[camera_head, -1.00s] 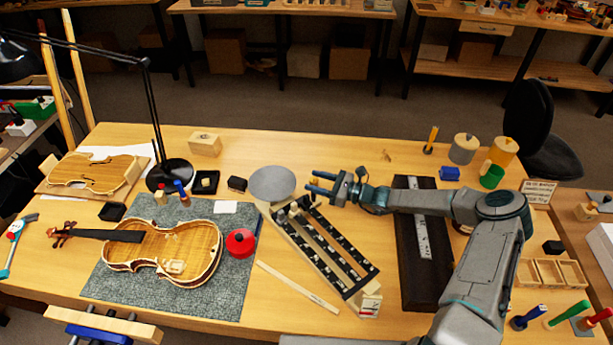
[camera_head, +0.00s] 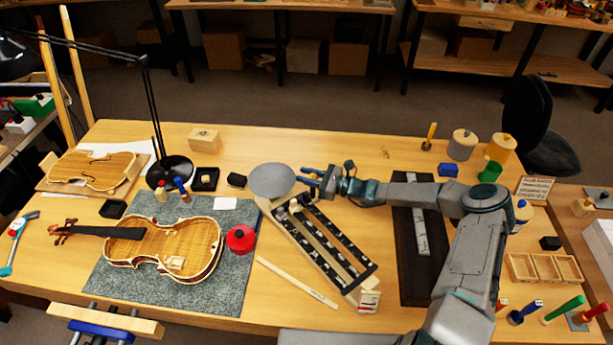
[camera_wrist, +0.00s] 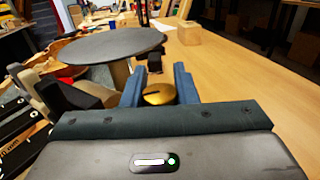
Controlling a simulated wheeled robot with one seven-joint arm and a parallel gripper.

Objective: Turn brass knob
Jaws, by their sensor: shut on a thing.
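The brass knob (camera_wrist: 158,93) shows in the wrist view as a round gold top with a dark slot across it. It sits between the two blue fingers of my gripper (camera_wrist: 158,86), which is shut on it. In the head view my gripper (camera_head: 309,178) is just right of a round grey disc (camera_head: 271,180). The disc (camera_wrist: 100,46) stands on a post in the wrist view, beyond and left of the knob. The knob's lower part is hidden by my gripper, and I cannot make the knob out clearly in the head view.
A long rack with black strips (camera_head: 322,240) lies close below my gripper. A dark board with a steel rule (camera_head: 420,265) lies under my arm. A violin body (camera_head: 175,252) and a red round tin (camera_head: 240,239) are on a grey mat at left. Bare tabletop lies behind my gripper.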

